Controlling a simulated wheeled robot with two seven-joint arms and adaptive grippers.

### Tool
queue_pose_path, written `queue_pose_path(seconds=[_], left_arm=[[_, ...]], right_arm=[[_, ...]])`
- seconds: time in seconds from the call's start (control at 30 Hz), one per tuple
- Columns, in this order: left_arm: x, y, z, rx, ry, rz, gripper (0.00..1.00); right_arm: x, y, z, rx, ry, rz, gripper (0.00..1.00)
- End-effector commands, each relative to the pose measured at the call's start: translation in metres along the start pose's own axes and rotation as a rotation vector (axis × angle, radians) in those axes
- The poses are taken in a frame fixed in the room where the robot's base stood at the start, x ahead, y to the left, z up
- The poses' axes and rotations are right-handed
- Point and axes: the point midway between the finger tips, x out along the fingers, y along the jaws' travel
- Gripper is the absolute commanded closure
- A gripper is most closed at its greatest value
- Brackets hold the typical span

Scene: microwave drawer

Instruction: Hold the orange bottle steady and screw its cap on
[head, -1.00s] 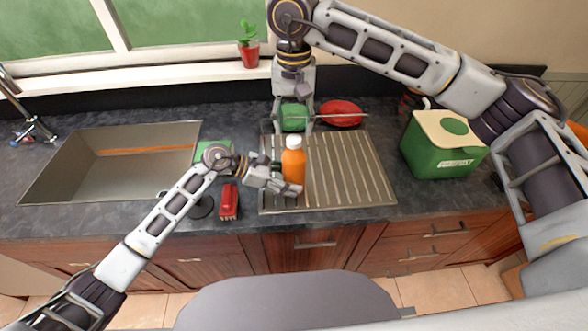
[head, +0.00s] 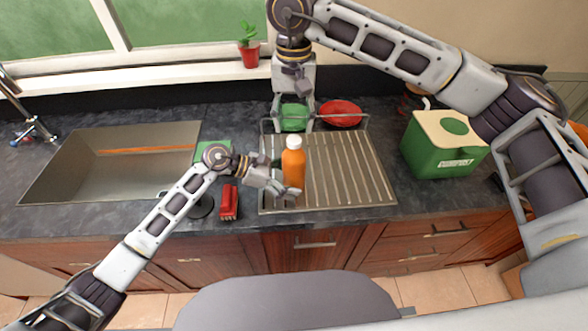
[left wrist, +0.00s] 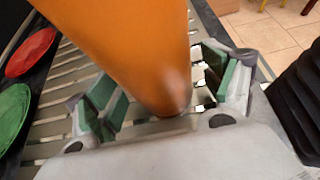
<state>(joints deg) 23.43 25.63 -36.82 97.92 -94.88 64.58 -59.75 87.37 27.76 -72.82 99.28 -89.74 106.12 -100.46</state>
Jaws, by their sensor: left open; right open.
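The orange bottle (head: 293,168) stands upright on the metal drainer (head: 350,172). Its white cap (head: 294,142) sits on top; whether it is screwed tight I cannot tell. My left gripper (head: 283,179) is open, low at the bottle's left side. In the left wrist view the bottle (left wrist: 135,45) rises between the open green-padded fingers (left wrist: 165,100), with gaps showing on both sides. My right gripper (head: 293,122) points down from above, behind the bottle and above it in the picture. It is open and empty, near the green dish.
A green dish (head: 295,112) and a red dish (head: 341,113) are at the back of the drainer. A red brush (head: 229,202) lies left of it, by the sink (head: 110,165). A green box (head: 443,147) stands to the right.

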Motion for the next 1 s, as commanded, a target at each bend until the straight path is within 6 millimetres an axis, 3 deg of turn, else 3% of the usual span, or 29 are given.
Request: queue_pose_path(seconds=[0.47,1.0], left_arm=[[-0.013,0.001,-0.001,0.0,0.001,0.001,0.18],[-0.074,0.0,-0.001,0.0,0.002,0.001,0.18]], right_arm=[[0.0,0.0,0.0,0.0,0.0,0.0,0.51],[0.0,0.0,0.0,0.0,0.0,0.0,0.51]])
